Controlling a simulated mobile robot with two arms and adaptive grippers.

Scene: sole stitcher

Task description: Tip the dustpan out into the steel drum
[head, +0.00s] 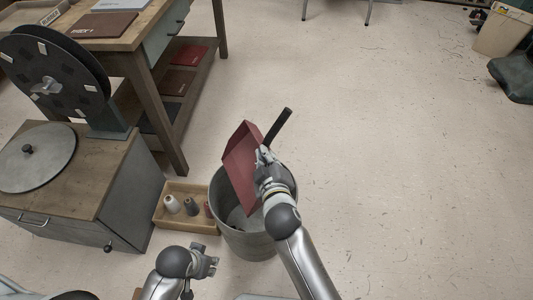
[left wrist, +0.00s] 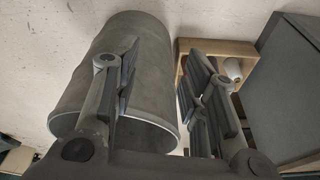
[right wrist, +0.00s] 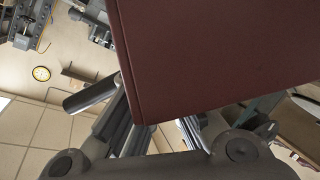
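The dark red dustpan (head: 240,165) is steeply tilted over the open mouth of the steel drum (head: 245,243), its lower end at the opening. Its black handle (head: 280,124) points up and right. My right gripper (head: 263,158) is shut on the dustpan near the handle's base. In the right wrist view the pan (right wrist: 220,55) fills much of the picture; the pan's inside is hidden there. My left gripper (head: 212,262) is open and empty, low beside the drum's front left. The left wrist view shows the drum (left wrist: 105,65) close to its fingers (left wrist: 160,80).
A wooden tray (head: 163,219) with several thread spools stands on the floor left of the drum. Further left are a wood-topped cabinet (head: 125,165) with a large dark wheel (head: 60,75) and a wooden workbench (head: 140,40).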

